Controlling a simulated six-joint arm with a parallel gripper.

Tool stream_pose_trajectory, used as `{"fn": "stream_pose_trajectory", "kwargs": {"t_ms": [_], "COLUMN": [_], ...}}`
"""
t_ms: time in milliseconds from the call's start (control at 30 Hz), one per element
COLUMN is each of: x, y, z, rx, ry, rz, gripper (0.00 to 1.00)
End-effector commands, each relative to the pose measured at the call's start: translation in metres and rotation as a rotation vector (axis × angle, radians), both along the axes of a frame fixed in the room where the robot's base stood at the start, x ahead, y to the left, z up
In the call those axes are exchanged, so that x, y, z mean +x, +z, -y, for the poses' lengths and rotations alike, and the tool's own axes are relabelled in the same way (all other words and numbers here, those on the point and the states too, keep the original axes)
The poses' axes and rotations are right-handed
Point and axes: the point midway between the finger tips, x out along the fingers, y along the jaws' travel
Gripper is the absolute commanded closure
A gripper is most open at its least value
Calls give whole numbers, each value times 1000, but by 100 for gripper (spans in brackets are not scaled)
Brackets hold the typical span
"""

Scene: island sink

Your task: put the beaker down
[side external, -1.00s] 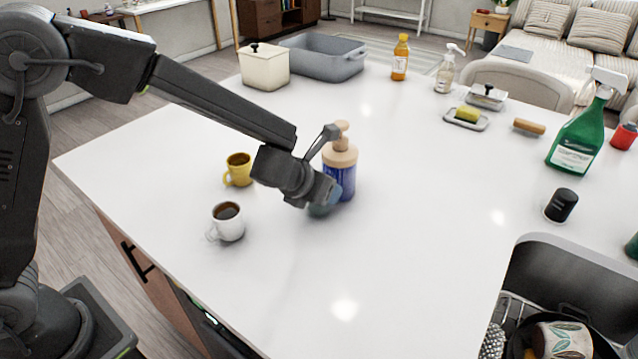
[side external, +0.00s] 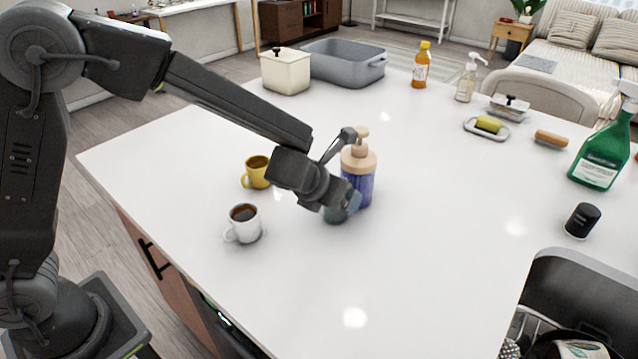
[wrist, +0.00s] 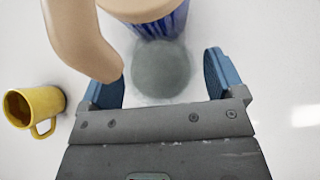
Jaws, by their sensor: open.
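A grey-green round thing, which I take to be the beaker (wrist: 162,68), shows in the wrist view between my gripper's blue finger pads, with a small gap on each side. In the side external view the beaker (side external: 335,214) shows only in part, low at the white counter beside the dispenser. My gripper (wrist: 163,84) is open around it. In the side external view my gripper (side external: 346,203) is low over the counter, its far side hidden. A blue pump bottle (side external: 360,186) with a beige top stands right behind the beaker. Its beige spout (wrist: 82,40) fills the upper left of the wrist view.
A yellow mug (side external: 257,172) and a white mug (side external: 243,224) with dark drink stand left of my gripper. The counter (side external: 430,230) is clear to the right and front. A black-capped jar (side external: 582,220) and a sink (side external: 575,285) lie farther right.

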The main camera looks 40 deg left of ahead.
Motion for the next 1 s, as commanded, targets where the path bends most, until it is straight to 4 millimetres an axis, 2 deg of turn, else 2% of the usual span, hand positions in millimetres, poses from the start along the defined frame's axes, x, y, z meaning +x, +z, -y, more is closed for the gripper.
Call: {"fn": "stream_pose_trajectory", "kwargs": {"t_ms": [300,500,867,1000], "x": [-46,-67,-77,-86], "y": [47,68,77,89], "z": [0,0,-2,-19], "rx": [-1,0,-6,-134], "ry": [1,0,12,187], "rz": [5,4,1,-2], "gripper": [12,12,12,12]}}
